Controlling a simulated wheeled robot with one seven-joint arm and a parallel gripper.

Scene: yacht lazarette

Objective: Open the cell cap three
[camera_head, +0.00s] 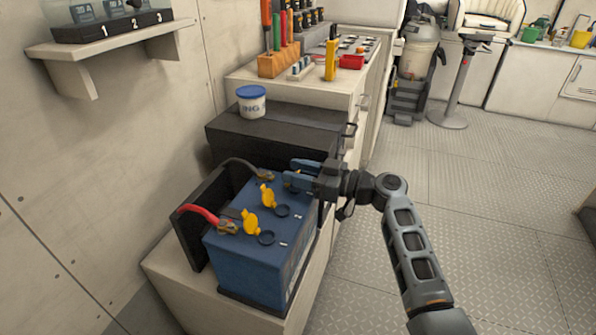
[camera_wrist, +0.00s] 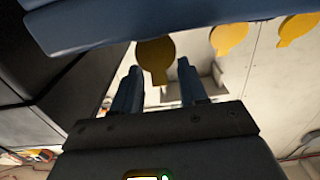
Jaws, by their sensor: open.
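A blue battery (camera_head: 250,262) stands on the low bench, its top facing up. Two yellow cell caps, one nearer (camera_head: 250,222) and one behind it (camera_head: 268,195), stand raised beside round dark openings. My gripper (camera_head: 296,172) is open over the far end of the battery top and hides that area. In the wrist view, a third, shaded yellow cap (camera_wrist: 155,58) stands raised just ahead of and between my open fingertips (camera_wrist: 158,78); contact cannot be told. Two more caps (camera_wrist: 229,38) and (camera_wrist: 297,30) show to its right, along the blue battery edge (camera_wrist: 120,22).
A red cable clamp (camera_head: 205,215) and a dark cable (camera_head: 240,163) meet the battery top. A black panel (camera_head: 190,235) stands on its left. A black box (camera_head: 275,133) with a white tub (camera_head: 251,100) lies behind.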

